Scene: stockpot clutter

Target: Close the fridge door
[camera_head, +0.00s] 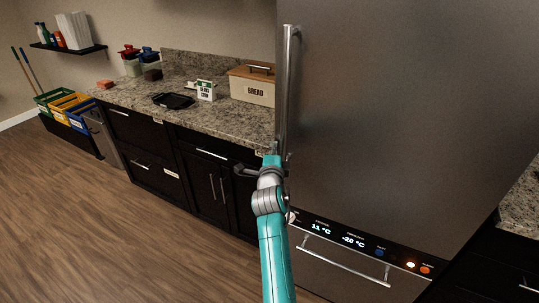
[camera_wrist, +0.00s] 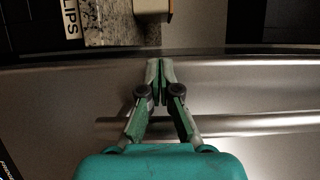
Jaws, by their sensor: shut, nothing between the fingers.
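The fridge door (camera_head: 400,110) is a large grey metal panel filling the right half of the head view. Its long vertical handle (camera_head: 289,85) runs along its left edge. I cannot tell from these frames how far the door stands ajar. My gripper (camera_wrist: 161,78) is shut and empty, its fingertips together near the door's edge in the wrist view. The handle (camera_wrist: 255,124) crosses behind the fingers there. In the head view my arm reaches up to the handle's lower end, and the fingers are hard to make out. Contact with the door cannot be told.
A control panel (camera_head: 345,240) with lit displays and a lower drawer handle (camera_head: 340,262) lie below the door. A granite counter (camera_head: 235,122) on dark cabinets stands left, holding a bread box (camera_head: 253,88) and a black tray (camera_head: 173,100). Bins (camera_head: 68,108) stand far left. The wooden floor (camera_head: 90,220) is clear.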

